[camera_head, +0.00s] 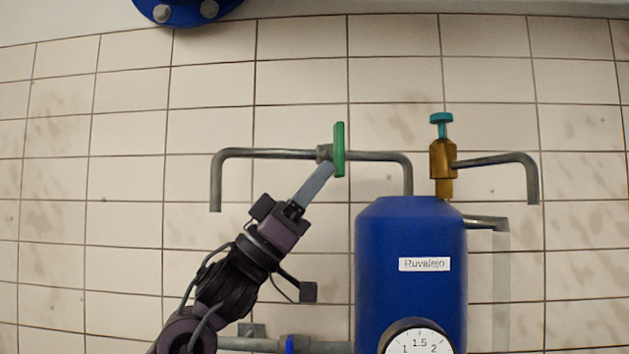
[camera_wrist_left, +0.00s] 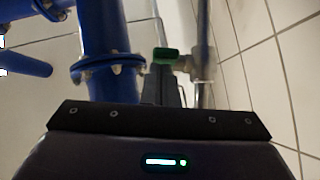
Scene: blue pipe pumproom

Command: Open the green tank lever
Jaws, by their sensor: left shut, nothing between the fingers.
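The green tank lever (camera_head: 339,149) stands upright on a valve in the grey pipe that runs left of the blue tank (camera_head: 411,270). My left gripper (camera_head: 328,170) comes up from the lower left, shut and with nothing between its fingers. Its fingertips are at the lever's lower left side; I cannot tell whether they touch it. In the left wrist view the lever (camera_wrist_left: 165,55) shows just beyond the fingertips (camera_wrist_left: 163,78), with the grey valve to its right. My right gripper is not in view.
A brass valve (camera_head: 442,160) with a teal knob (camera_head: 441,119) stands on the tank's top right. A gauge (camera_head: 417,341) sits on the tank's lower front. A grey pipe (camera_head: 250,153) bends down at the left. Large blue flanged pipes (camera_wrist_left: 108,60) show in the left wrist view. The tiled wall (camera_head: 120,150) is behind.

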